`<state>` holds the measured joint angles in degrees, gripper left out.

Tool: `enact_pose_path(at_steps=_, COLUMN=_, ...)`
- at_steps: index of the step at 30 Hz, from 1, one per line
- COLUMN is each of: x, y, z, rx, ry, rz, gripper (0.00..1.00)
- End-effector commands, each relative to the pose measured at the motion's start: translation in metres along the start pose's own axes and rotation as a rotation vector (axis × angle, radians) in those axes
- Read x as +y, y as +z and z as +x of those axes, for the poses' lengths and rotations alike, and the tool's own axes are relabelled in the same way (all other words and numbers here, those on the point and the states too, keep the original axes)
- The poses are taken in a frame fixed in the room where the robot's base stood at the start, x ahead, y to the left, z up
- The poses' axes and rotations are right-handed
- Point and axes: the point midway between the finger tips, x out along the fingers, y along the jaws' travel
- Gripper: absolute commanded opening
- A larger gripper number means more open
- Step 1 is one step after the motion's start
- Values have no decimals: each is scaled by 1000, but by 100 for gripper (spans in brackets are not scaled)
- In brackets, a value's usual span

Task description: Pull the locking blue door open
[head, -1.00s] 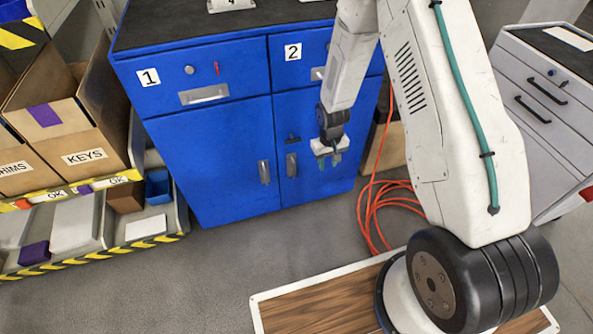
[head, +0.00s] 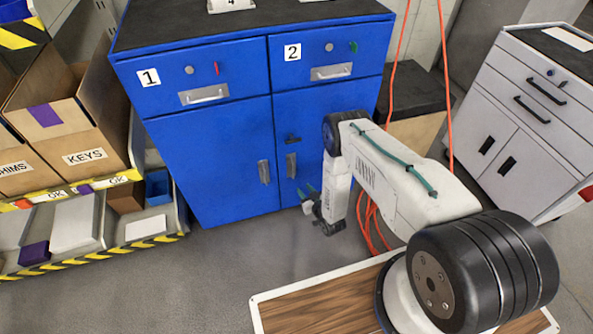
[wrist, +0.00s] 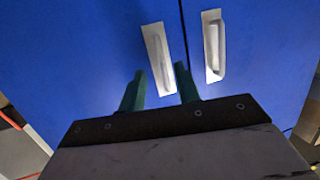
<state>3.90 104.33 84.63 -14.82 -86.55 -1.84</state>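The blue cabinet has two shut doors side by side. The left door (head: 212,155) has a grey upright handle (head: 264,171). The right door (head: 325,115) has a similar handle (head: 291,166), with a small black latch (head: 292,139) above it. The wrist view shows both handles, one left of the door gap (wrist: 157,58) and one right of it (wrist: 213,46). My gripper (head: 306,192) is low in front of the right door, below its handle.
Drawers 1 (head: 190,79) and 2 (head: 325,57) are shut above the doors, with red and green markers. Shelves with cardboard bins (head: 90,157) stand left. Orange cable (head: 375,225) hangs behind my arm. A grey cabinet (head: 520,150) stands right. Floor before the doors is clear.

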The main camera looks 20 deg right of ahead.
Motion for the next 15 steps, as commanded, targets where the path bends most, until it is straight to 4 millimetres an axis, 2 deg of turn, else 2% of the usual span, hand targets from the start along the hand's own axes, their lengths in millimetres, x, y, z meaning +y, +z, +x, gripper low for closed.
enact_pose_path(at_steps=1, x=1, y=-15, z=3, rx=68, ry=-1, rz=-3, gripper=33)
enact_pose_path(at_steps=3, x=1, y=-30, z=2, rx=141, ry=-2, rz=-5, gripper=33)
enact_pose_path(at_steps=6, x=0, y=-42, z=1, rx=199, ry=-2, rz=-6, gripper=33)
enact_pose_path(at_steps=11, x=0, y=-48, z=14, rx=217, ry=-2, rz=-8, gripper=33)
enact_pose_path(at_steps=15, x=0, y=-53, z=36, rx=216, ry=-2, rz=-8, gripper=33)
